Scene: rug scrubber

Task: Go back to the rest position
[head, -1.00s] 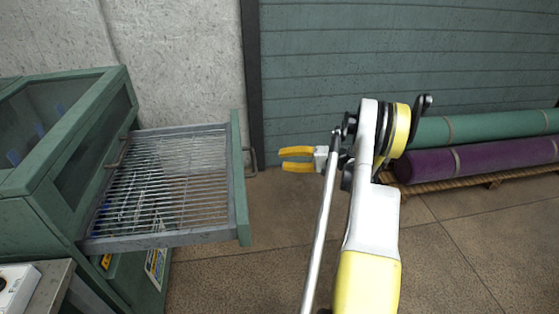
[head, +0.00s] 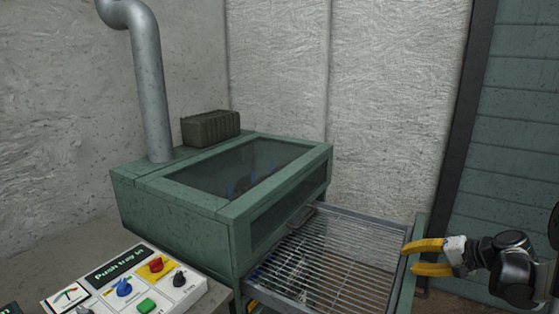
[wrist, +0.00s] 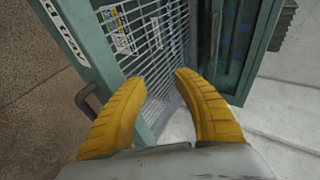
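My gripper (head: 408,258) is at the right of the head view, its two yellow fingers pointing left at the tray's front panel (head: 409,272). The fingers are apart with nothing between them, as the wrist view shows too (wrist: 157,80). The wire-grid tray (head: 335,262) is pulled out of the green scrubber cabinet (head: 180,205). In the wrist view the tray's grid (wrist: 160,25) lies beyond the fingers, and its front handle (wrist: 84,100) is beside the left finger. I cannot tell whether a finger touches the panel.
A control box (head: 125,283) with coloured knobs and a "Push tray in" label stands at the lower left. A grey pipe (head: 147,90) rises from the cabinet, and a ribbed dark box (head: 210,127) sits on top. Walls close the back.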

